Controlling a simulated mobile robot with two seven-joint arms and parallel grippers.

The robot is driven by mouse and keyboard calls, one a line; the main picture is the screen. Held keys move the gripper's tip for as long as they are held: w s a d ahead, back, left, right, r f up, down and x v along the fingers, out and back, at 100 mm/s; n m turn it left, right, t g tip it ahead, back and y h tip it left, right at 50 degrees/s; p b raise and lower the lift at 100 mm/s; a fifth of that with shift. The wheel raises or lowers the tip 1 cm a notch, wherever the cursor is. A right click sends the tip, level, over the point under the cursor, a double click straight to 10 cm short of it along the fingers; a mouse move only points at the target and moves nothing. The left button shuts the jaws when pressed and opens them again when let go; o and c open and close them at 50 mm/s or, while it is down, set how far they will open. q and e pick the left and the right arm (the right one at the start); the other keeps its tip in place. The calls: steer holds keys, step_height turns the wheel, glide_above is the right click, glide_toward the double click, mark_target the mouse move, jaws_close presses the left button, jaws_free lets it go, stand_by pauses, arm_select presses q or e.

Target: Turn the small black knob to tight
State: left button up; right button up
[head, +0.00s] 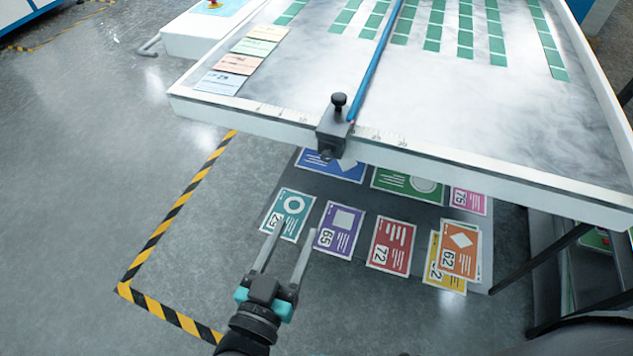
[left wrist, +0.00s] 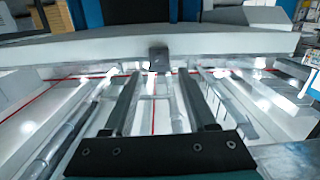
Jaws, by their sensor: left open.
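The small black knob (head: 339,99) stands on top of a dark clamp block (head: 333,130) at the front edge of the white table, at the near end of a blue bar. My left gripper (head: 290,232) is open and empty, below and to the left of the block, apart from it. In the left wrist view the open fingers (left wrist: 160,100) point toward a dark block (left wrist: 158,58) on a pale edge; the knob cannot be made out there. My right gripper does not show.
The white table (head: 480,165) has a raised front rim. The blue bar (head: 376,62) runs back across it, with green pieces and coloured cards (head: 237,64) on top. Numbered cards (head: 391,245) lie below the table. Black-yellow tape (head: 160,237) marks the floor at left, which is clear.

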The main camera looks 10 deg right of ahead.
arm_select(q)
step_height(320, 180, up, 2)
steer(key=b, duration=0.1)
glide_toward(326, 159)
steer(key=b+x, duration=0.2)
steer(key=x, duration=0.4)
steer(key=shift+w+d+f, duration=0.1)
steer(key=shift+w, duration=0.15)
steer(key=shift+x, duration=0.85)
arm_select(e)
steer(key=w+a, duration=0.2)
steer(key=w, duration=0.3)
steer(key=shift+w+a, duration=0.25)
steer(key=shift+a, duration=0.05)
arm_select(q)
jaws_close()
